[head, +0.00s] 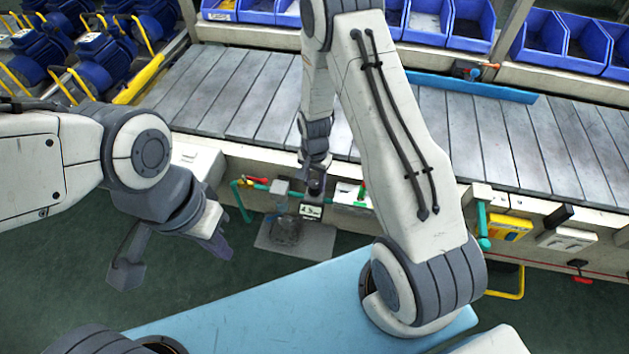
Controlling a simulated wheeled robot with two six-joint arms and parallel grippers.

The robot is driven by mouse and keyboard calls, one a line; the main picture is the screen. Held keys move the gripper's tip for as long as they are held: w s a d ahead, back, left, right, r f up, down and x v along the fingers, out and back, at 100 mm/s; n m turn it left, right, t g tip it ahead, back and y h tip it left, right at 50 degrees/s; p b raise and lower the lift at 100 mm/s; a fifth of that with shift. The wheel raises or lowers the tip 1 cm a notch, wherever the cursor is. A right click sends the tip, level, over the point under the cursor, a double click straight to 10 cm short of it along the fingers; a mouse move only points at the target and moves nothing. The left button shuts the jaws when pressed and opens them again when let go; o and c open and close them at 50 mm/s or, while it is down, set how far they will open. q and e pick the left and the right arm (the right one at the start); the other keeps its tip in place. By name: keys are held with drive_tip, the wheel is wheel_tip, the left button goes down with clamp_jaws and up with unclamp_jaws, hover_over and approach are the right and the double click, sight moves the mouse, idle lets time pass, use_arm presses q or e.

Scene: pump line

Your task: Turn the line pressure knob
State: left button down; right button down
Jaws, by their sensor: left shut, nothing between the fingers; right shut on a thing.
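My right gripper (316,180) reaches down to the front edge of the conveyor. It is shut on a small dark knob (316,192), mostly hidden by the fingers. Directly below is a small white display (311,211) with dark figures, seemingly beginning with 4, too small to read surely. My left gripper (218,243) is shut and empty, hanging over the floor left of the display, apart from the pipework.
The grey slatted conveyor (235,95) runs across behind. Blue bins (470,20) stand beyond it, blue pumps (60,50) at the upper left. A metal plate (300,240) lies below the display. A yellow box (510,228) and a teal-handled valve (484,240) sit to the right.

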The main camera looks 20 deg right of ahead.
sight(314, 184)
idle(0.3)
drive_tip(key=shift+c, duration=2.1)
unclamp_jaws()
wheel_tip(314, 184, up, 11)
drive_tip(key=shift+f+b, duration=0.2)
drive_tip(key=shift+b, duration=0.2)
drive_tip(key=shift+a, duration=0.1)
drive_tip(key=s+a+r+n, duration=0.9)
drive_tip(key=s+a+r, duration=0.2)
drive_tip(key=a+r, duration=0.1)
drive_tip(key=s+a+r+n+y, duration=0.1)
drive_tip(key=s+r+n, duration=0.3)
drive_tip(key=s+n, duration=0.4)
drive_tip(key=s+a, duration=0.1)
drive_tip(key=s, duration=0.4)
drive_tip(key=shift+r, duration=0.15)
